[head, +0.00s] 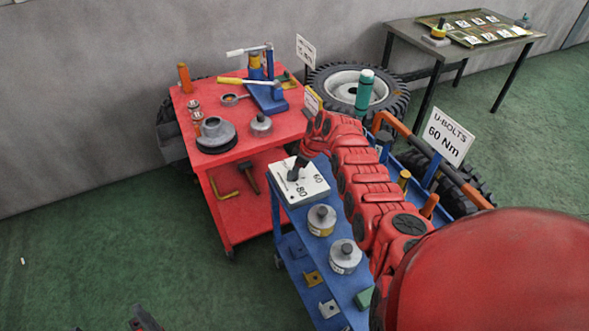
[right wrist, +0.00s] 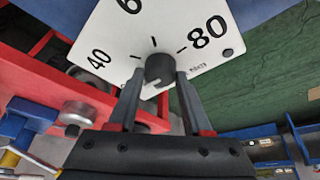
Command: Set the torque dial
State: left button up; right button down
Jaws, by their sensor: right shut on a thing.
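In the right wrist view the plate (right wrist: 180,22) shows 40, part of a 6, and 80, with short tick marks around the knob (right wrist: 159,66). My right gripper (right wrist: 160,82) is shut on the knob, one finger on each side; in the head view its dark fingers (head: 294,174) reach down onto the plate. Which mark the knob points to is unclear. A sign (head: 448,136) reads "U-BOLTS 60 Nm". A dark piece, probably my left gripper (head: 145,318), shows at the bottom edge.
The blue cart (head: 300,262) also carries grey cylindrical parts (head: 321,220) and small brackets. A red cart (head: 230,205) with tools stands close on the left. A tyre (head: 392,92) lies behind. A table (head: 405,30) stands at the back right.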

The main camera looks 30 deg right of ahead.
jog(key=shift+s+a+r+m+p, duration=0.15)
jog(key=shift+m+p, duration=0.35)
jog(key=shift+p, duration=0.25)
jog(key=shift+m+h+p, duration=0.4)
jog(key=shift+m+p, duration=0.3)
jog(key=shift+a+f+m+t+h, duration=0.1)
jog(key=shift+f+m+t+h, duration=0.2)
jog(key=shift+m, duration=0.6)
jog(key=shift+m+h+b, duration=0.3)
jog(key=shift+m+h, duration=0.1)
jog(key=shift+m, duration=0.5)
jog(key=shift+m+h+b, duration=0.3)
jog(key=shift+m+b, duration=0.15)
jog(key=shift+m, duration=0.45)
jog(key=shift+a+m+h+b, duration=0.1)
jog(key=shift+m+h+b, duration=0.5)
jog(key=shift+m+b, duration=0.85)
jog(key=shift+m, duration=0.35)
